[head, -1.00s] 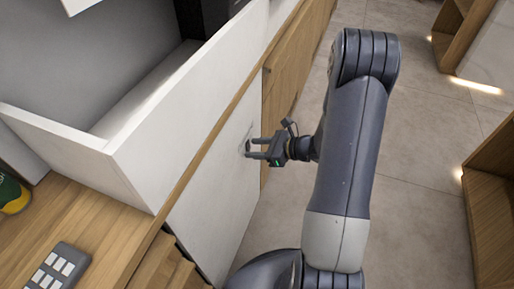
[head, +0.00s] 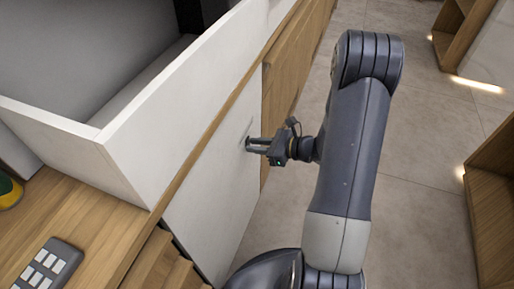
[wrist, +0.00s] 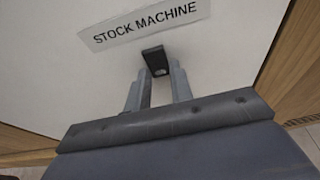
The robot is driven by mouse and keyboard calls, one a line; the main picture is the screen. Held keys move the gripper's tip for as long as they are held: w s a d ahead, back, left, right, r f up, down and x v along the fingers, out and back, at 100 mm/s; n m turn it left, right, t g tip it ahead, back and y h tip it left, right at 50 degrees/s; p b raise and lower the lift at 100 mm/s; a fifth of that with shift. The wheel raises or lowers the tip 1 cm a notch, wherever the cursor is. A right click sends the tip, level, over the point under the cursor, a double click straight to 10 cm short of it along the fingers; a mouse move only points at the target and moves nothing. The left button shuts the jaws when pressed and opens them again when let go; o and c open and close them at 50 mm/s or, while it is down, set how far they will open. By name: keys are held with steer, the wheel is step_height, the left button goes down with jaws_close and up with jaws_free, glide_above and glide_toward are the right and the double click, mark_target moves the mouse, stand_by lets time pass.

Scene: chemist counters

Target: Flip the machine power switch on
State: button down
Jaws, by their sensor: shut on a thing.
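A small black switch (wrist: 157,60) sticks out of the white machine panel (head: 221,172), just below a grey label (wrist: 145,25) reading STOCK MACHINE in the wrist view. My gripper (head: 250,145) is at the panel's face, and its two fingers meet the switch from either side. In the wrist view its fingertips (wrist: 160,74) are shut on the switch's lower end. In the head view the switch is hidden by the fingers. Whether the switch is set on or off cannot be told.
A wooden counter (head: 92,225) with a grey keypad (head: 47,267) lies at the lower left. A white raised bin (head: 150,140) stands above the panel. Open tiled floor (head: 425,160) lies to the right, with wooden shelving (head: 490,220) at the far right.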

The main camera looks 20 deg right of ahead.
steer(key=shift+f+t+y+b, duration=0.3)
steer(key=shift+t+y+b, duration=0.3)
steer(key=shift+b, duration=0.6)
steer(key=c, duration=1.2)
jaws_free()
steer(key=shift+c, duration=0.2)
steer(key=p+v, duration=0.2)
steer(key=v, duration=0.8)
steer(key=shift+s+d, duration=0.15)
steer(key=shift+d, duration=0.2)
